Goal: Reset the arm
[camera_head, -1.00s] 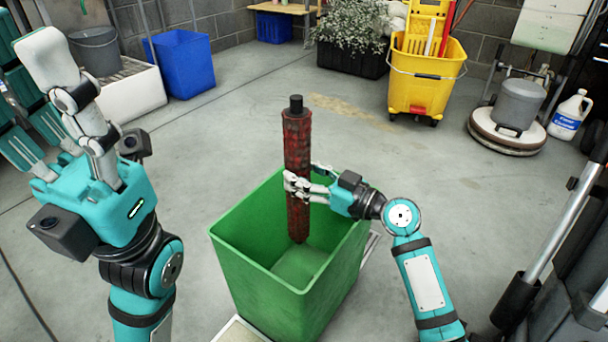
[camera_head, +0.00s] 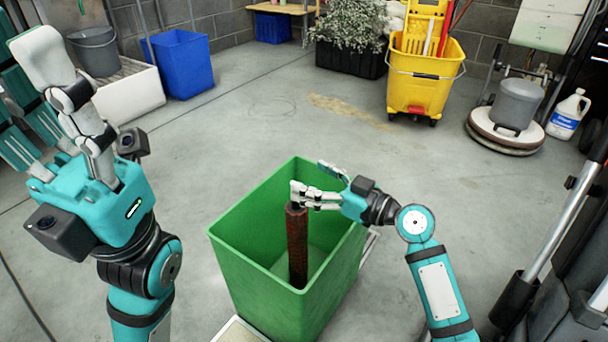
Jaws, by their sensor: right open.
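The dark red-brown buffer pad roll (camera_head: 298,245) stands nearly upright inside the green bin (camera_head: 255,265). Its top sits around the height of the bin's rim, and its lower end is inside the bin. My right gripper (camera_head: 316,186) is open at the roll's top, over the bin's opening. Its near fingers overlap the roll's top end in the picture, so I cannot tell whether they touch it. My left gripper (camera_head: 52,105) is raised at the left, fingers upward and apart, with nothing seen between them.
A yellow mop bucket (camera_head: 425,85), a floor machine (camera_head: 510,125) and a white jug (camera_head: 568,115) stand at the back right. A blue bin (camera_head: 180,65) and a grey bucket (camera_head: 97,50) are at the back left. The floor behind the green bin is clear.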

